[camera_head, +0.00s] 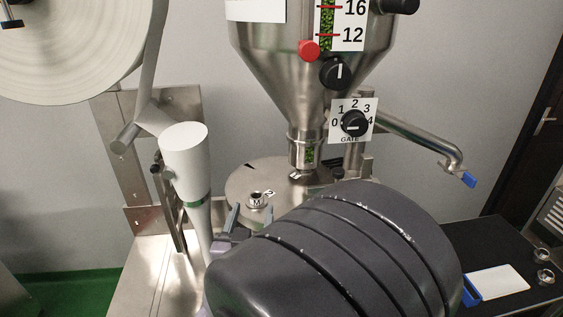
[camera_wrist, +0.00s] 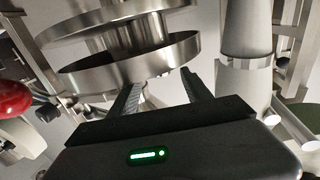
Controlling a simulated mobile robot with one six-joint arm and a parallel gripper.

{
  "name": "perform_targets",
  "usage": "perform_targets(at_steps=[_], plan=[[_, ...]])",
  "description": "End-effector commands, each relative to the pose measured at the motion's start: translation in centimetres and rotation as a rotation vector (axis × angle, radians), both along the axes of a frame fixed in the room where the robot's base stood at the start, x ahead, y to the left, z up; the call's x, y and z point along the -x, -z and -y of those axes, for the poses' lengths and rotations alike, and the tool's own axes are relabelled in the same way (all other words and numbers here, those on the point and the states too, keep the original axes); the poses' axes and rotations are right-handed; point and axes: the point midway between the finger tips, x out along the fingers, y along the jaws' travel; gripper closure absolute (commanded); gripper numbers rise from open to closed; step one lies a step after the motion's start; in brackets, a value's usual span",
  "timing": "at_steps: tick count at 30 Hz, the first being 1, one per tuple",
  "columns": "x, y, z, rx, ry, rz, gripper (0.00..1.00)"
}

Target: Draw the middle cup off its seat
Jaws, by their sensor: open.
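A small steel cup (camera_head: 257,200) with a dark round opening and a mark like an M sits on the round steel plate (camera_head: 240,180) below the hopper. A second dark mark lies just right of it; I cannot tell if it belongs to another cup. My gripper (camera_head: 250,214) is at the front edge of the plate, close to the cup, its fingers partly hidden by my dark wrist. In the wrist view my gripper (camera_wrist: 163,92) has its two fingers apart with nothing seen between them. The steel rims (camera_wrist: 130,68) are beyond the fingertips; the cup cannot be made out there.
The steel hopper (camera_head: 310,70) and its outlet stand over the plate's back right. A white tube (camera_head: 187,155) rises left of the plate. A bent steel pipe (camera_head: 425,145) reaches right. A black surface (camera_head: 500,245) at right bears a white card and small steel parts.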

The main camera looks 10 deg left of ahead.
Motion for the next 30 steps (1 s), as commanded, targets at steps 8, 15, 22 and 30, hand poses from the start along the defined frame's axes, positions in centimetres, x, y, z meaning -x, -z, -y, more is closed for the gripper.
perform_targets(at_steps=[8, 15, 22, 30], plan=[[-5.2, 0.0, -0.1, -0.001, 0.003, -0.001, 0.43], [-6.0, 0.0, -0.2, -0.001, 0.0, 0.0, 0.43], [-5.9, 0.0, -0.2, -0.001, 0.0, 0.0, 0.8], [-5.9, 0.0, -0.2, -0.001, 0.0, 0.0, 1.0]])
